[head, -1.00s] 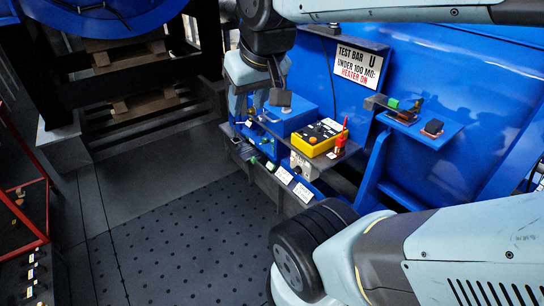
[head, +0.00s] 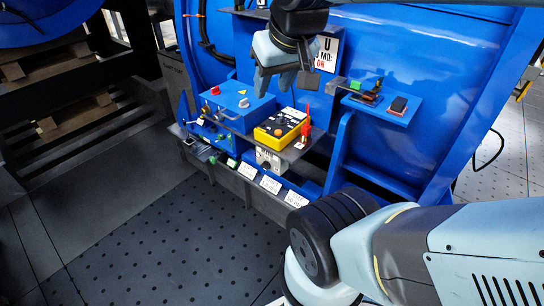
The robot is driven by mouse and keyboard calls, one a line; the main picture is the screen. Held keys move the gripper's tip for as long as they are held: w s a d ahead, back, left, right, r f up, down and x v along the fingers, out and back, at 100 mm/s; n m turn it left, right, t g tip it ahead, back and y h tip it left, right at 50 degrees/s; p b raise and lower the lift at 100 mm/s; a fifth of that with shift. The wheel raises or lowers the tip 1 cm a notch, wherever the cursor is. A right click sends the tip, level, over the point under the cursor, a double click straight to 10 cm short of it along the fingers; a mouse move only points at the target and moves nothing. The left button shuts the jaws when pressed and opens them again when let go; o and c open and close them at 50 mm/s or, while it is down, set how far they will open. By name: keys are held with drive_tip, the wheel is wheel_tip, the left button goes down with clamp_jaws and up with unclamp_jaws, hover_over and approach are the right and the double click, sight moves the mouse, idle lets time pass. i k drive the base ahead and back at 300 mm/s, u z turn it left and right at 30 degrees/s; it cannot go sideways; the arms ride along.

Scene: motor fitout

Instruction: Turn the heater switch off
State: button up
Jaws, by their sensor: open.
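My gripper (head: 275,84) points down, with its fingers apart and nothing visible between them. It shows in front of the blue machine wall, above a blue box and a yellow meter. The blue box (head: 236,112) carries a red knob (head: 215,91), a small yellow warning mark and a grey knob (head: 243,103). A small pale box with a round dark knob (head: 268,161) sits below the shelf front. I cannot read which of these controls is the heater switch, nor its setting. A wall sign (head: 327,54), partly hidden by my arm, ends in red "ON".
The yellow meter (head: 278,127) and red-handled probes (head: 305,129) are right of the blue box. A side shelf (head: 400,116) holds a green-ended part and a dark block (head: 398,105). White cards (head: 270,184) line the lower ledge. The dotted floor (head: 170,250) in front is clear.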

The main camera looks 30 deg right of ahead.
sight(266, 165)
drive_tip(key=u, duration=1.05)
drive_tip(key=k, duration=1.05)
drive_tip(key=z, duration=0.85)
drive_tip(key=i, duration=1)
